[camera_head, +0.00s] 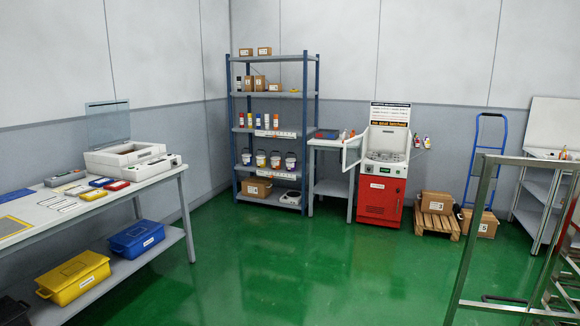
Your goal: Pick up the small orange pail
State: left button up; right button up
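Several small pails with dark lids stand in a row on a middle-lower shelf of the blue-framed rack at the back wall. One of them, third from the left, shows orange-red on its front and looks like the orange pail (275,161). It stands upright between a yellow-marked pail (260,159) and a white and purple one (290,161). The pails are small and far off, so their details are hard to make out. Neither of my grippers is in view.
The rack (317,110) also holds boxes and bottles. A worktable (150,180) with bins below runs along the left. A red machine (380,195) and a box on a pallet (436,203) stand right of the rack. A metal frame (470,235) is near right. The green floor (270,255) between is clear.

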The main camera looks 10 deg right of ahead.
aim_at(276, 161)
jog(key=i+j, duration=0.1)
jog(key=i, duration=5.75)
jog(key=i+z, duration=0.45)
jog(key=i, duration=0.15)
jog(key=i+z, duration=0.4)
jog(key=i, duration=0.2)
